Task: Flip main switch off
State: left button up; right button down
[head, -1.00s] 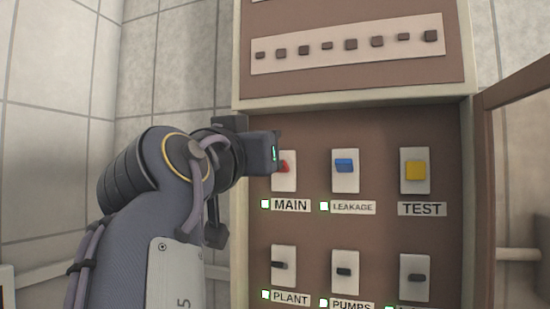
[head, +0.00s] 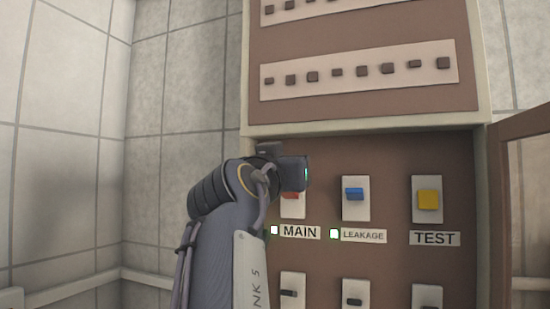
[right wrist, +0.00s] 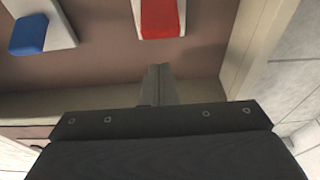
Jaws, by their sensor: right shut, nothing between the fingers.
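The red main switch (head: 291,196) sits on a white plate above the MAIN label (head: 300,232). My right gripper (head: 290,172) is in front of the panel and covers the top of that plate; its fingertips are hidden in the head view. In the right wrist view the red switch (right wrist: 160,18) is at the top, and my shut, empty fingers (right wrist: 160,73) point towards it with a gap in the picture. I cannot tell the exact depth between them. A small lit indicator (head: 274,230) is left of the MAIN label. My left gripper is not in view.
The blue leakage switch (head: 354,194) is right of the main switch, and the yellow test switch (head: 428,200) is further right. Dark switches (head: 352,300) are below. A cabinet ledge (head: 360,127) runs above. An open door frame (head: 500,210) stands at the right.

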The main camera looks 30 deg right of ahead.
jog(key=f, duration=0.2)
jog(key=f+b, duration=0.1)
jog(key=shift+s+a+f, duration=0.2)
jog(key=shift+s+a, duration=0.1)
jog(key=shift+a, duration=0.1)
jog(key=shift+s, duration=0.1)
